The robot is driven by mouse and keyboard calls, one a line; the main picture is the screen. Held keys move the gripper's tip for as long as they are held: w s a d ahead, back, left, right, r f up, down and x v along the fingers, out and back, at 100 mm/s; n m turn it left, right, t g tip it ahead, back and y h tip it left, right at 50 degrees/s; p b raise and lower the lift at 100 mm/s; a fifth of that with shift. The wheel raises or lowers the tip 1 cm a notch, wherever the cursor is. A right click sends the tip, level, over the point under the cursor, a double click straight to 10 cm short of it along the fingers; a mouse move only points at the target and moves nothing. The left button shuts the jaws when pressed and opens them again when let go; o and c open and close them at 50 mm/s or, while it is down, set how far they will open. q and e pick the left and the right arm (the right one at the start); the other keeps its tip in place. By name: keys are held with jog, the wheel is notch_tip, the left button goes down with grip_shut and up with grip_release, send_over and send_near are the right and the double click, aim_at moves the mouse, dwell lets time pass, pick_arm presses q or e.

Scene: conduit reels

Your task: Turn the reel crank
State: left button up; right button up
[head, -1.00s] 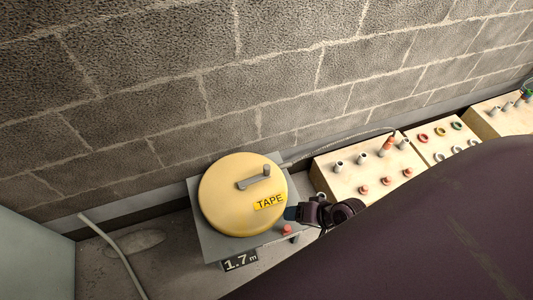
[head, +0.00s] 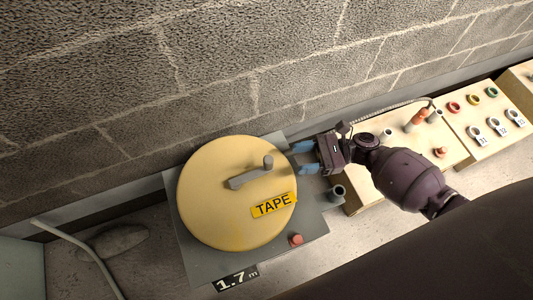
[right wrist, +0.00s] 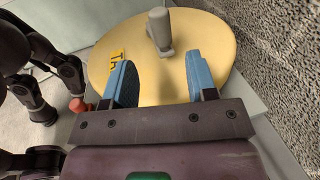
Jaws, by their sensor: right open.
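The yellow round reel (head: 220,205) lies flat on a grey base plate, with a yellow TAPE label (head: 273,205) on its top. Its grey crank (head: 251,173) has an arm and an upright knob (head: 267,162). In the right wrist view the crank knob (right wrist: 158,24) stands upright beyond the fingers. My right gripper (head: 304,158) is open and empty, with its blue fingertips at the right edge of the reel, apart from the knob. In the right wrist view the open fingers (right wrist: 160,82) point over the reel toward the crank. My left gripper is not identifiable in the head view.
A red button (head: 295,239) and a dark-rimmed tube (head: 337,192) are beside the reel. A sign reading 1.7 m (head: 236,279) is at the front. Boxes with pegs and coloured rings (head: 484,122) stand to the right. A block wall (head: 230,70) rises behind.

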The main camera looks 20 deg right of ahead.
aim_at(262, 169)
jog(key=b+x, duration=0.1)
jog(key=x, duration=0.9)
jog(key=shift+w+a+r+b, duration=0.15)
jog(key=shift+w+a+b, duration=0.05)
jog(key=shift+a+b, duration=0.2)
grip_shut()
